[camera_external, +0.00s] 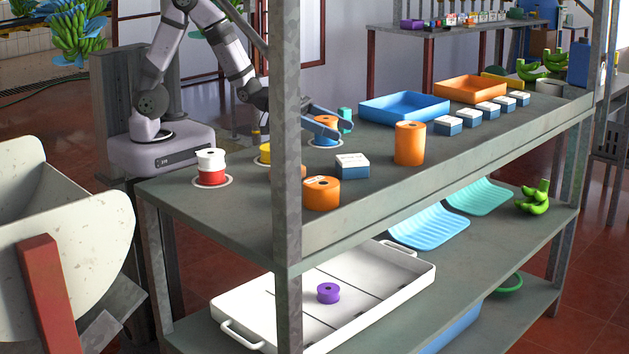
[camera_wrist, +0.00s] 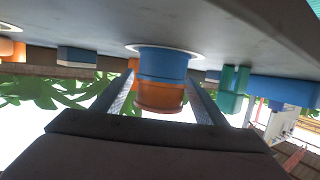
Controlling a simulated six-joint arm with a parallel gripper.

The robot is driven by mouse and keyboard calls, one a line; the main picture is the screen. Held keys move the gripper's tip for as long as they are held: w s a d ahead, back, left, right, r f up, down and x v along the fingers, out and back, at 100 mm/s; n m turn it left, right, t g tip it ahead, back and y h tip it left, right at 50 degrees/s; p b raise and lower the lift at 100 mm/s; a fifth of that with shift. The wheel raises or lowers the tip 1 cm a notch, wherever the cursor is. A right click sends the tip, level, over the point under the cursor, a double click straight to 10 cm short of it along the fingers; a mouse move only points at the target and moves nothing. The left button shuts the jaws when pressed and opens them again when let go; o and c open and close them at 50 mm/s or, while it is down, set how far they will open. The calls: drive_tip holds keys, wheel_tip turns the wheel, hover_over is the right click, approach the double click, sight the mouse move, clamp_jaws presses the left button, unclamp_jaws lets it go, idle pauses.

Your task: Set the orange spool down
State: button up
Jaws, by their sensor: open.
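The orange spool (camera_external: 326,120) sits on top of a blue spool (camera_external: 323,140), which stands on a white ring mark on the upper shelf. In the wrist view, which is upside down, the orange spool (camera_wrist: 160,97) meets the blue spool (camera_wrist: 163,63) face to face, and the pair looks upright. My gripper (camera_external: 328,128) is at the stack, with one finger on each side of the orange spool. In the wrist view, my gripper (camera_wrist: 162,100) is open, and small gaps seem to show beside the spool. The fingers partly hide the stack in the external view.
A white spool (camera_external: 210,158) rests on a red spool (camera_external: 211,178) at left. A yellow spool (camera_external: 265,153), a boxed block (camera_external: 352,166) and orange rolls (camera_external: 321,194) (camera_external: 410,143) stand nearby. A teal item (camera_external: 345,115) is close behind my gripper. A shelf post (camera_external: 286,130) blocks part of the view.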

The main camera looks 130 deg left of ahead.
sight(318, 117)
drive_tip(key=v, duration=0.3)
drive_tip(key=shift+s+r, duration=0.25)
drive_tip(key=shift+r, duration=0.05)
drive_tip(key=b, duration=0.2)
drive_tip(key=shift+s+d+b, duration=0.25)
drive_tip(key=shift+d+b, duration=0.05)
drive_tip(key=shift+b, duration=0.1)
drive_tip(key=b, duration=0.1)
drive_tip(key=s+b, duration=0.1)
drive_tip(key=b, duration=0.1)
drive_tip(key=shift+s+d+r, duration=0.2)
drive_tip(key=shift+r, duration=0.05)
drive_tip(key=shift+o, duration=0.4)
drive_tip(key=shift+r, duration=0.15)
